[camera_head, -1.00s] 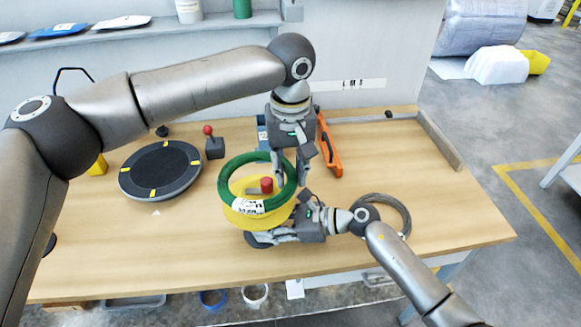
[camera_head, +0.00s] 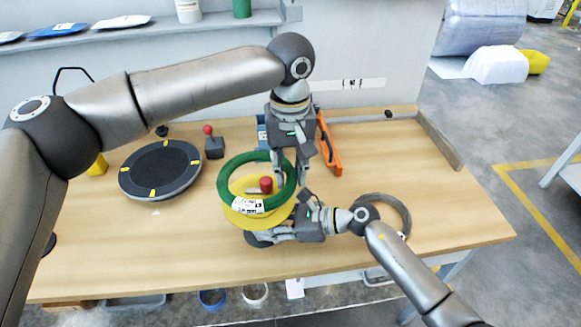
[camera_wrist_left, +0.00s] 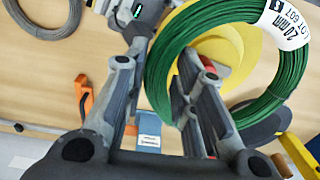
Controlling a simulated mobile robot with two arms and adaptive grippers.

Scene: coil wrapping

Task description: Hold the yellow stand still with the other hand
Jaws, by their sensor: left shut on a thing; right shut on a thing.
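The yellow stand (camera_head: 240,216) is on the wooden table, with a red knob (camera_head: 266,184) at its middle. A green coil (camera_head: 228,202) with a white label is around the knob, over the stand's yellow disc. My left gripper (camera_head: 291,174) points down and is shut on the coil's right side. The left wrist view shows the green coil (camera_wrist_left: 157,80) between the fingers, with the yellow disc (camera_wrist_left: 222,42) behind it. My right gripper (camera_head: 272,234) comes in from the right, low down, and is shut on the stand's near side. Its fingertips are partly hidden.
A grey coil (camera_head: 402,210) lies at the right, partly behind my right arm. A black turntable (camera_head: 160,170) and a small red-topped device (camera_head: 214,145) are at the left. An orange tool (camera_head: 328,145) is behind the grippers. The table's right side is mostly free.

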